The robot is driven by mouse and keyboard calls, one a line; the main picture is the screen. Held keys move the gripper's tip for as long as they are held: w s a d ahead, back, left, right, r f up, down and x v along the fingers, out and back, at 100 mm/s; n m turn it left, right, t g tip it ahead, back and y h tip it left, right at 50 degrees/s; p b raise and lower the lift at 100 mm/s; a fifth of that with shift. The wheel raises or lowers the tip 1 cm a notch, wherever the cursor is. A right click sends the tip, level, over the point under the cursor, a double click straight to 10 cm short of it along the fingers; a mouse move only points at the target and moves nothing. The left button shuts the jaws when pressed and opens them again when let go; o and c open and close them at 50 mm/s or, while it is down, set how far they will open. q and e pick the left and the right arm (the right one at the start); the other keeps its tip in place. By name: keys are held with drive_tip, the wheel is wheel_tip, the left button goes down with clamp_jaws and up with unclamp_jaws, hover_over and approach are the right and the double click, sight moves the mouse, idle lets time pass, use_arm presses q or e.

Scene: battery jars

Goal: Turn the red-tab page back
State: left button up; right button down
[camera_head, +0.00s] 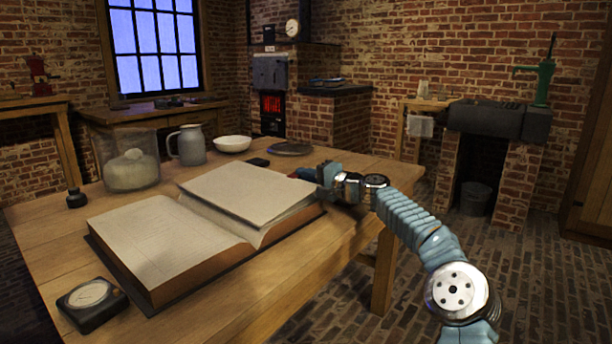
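A large thick book (155,240) lies open on the wooden table (290,290), its pages looking blank. The right-hand page (250,193) lies on the right block and curves down into the spine. A small reddish spot, possibly the red tab (293,175), shows at the far right corner of the book, by my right gripper. My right gripper (306,173) is at that corner, reaching in from the right. Its fingertips are small and partly hidden, so I cannot tell whether they are open or hold the page. My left gripper is out of view.
A glass jar (130,172), a grey jug (188,146), a white bowl (233,144) and a dark plate (290,148) stand behind the book. A small black bottle (76,198) is at left. A boxed dial (91,301) sits at the front left.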

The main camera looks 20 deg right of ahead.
drive_tip(key=c, duration=1.3)
unclamp_jaws()
drive_tip(key=shift+a, duration=0.15)
drive_tip(key=shift+c, duration=0.2)
drive_tip(key=shift+s+d, duration=0.3)
drive_tip(key=b+v, duration=0.4)
drive_tip(key=v, duration=0.7)
drive_tip(key=shift+s+d+b, duration=0.25)
drive_tip(key=shift+s+b, duration=0.05)
drive_tip(key=shift+b, duration=0.1)
drive_tip(key=shift+s+d, duration=0.25)
drive_tip(key=shift+s, duration=0.3)
